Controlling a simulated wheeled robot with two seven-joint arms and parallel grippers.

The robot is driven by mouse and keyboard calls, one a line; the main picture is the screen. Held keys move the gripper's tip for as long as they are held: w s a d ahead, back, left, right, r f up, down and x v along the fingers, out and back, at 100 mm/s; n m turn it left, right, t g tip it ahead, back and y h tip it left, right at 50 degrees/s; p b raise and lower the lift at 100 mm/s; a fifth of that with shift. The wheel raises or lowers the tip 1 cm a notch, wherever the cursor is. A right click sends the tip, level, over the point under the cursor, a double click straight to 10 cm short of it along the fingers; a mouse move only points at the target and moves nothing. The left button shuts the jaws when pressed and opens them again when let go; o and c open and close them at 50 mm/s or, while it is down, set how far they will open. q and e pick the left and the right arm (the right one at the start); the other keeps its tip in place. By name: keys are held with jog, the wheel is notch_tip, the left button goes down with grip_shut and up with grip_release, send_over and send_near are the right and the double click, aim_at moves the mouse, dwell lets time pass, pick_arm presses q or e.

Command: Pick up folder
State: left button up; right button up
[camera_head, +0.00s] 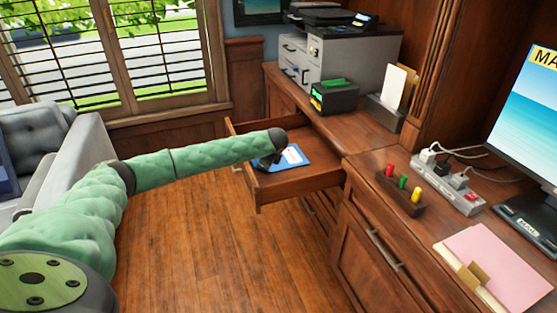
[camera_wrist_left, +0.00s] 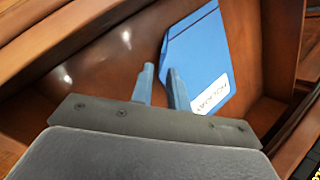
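A flat blue folder (camera_wrist_left: 205,60) with a white label, partly readable as "HOLIDAY", lies in an open wooden drawer (camera_wrist_left: 95,55). In the head view the folder (camera_head: 291,157) shows beside my left gripper (camera_head: 268,160), which reaches down into the drawer and is partly hidden by my wrist. In the left wrist view the two fingers of my left gripper (camera_wrist_left: 160,76) are apart, with the folder's left edge near the gap between them. The right finger overlaps the folder in the picture. I cannot tell whether either finger touches it. My right gripper is out of view.
A pink folder (camera_head: 500,265) lies on the desk at the front right. A power strip (camera_head: 447,183), a holder with coloured pegs (camera_head: 400,190) and a monitor (camera_head: 528,115) stand on the desk. A printer (camera_head: 335,60) stands behind. A grey sofa (camera_head: 75,150) is at left; the wood floor is clear.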

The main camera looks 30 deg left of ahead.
aim_at(264, 174)
pick_arm(q)
jog(key=shift+x, duration=2.25)
jog(key=shift+w, duration=0.1)
grip_shut()
jog(key=shift+r, duration=0.1)
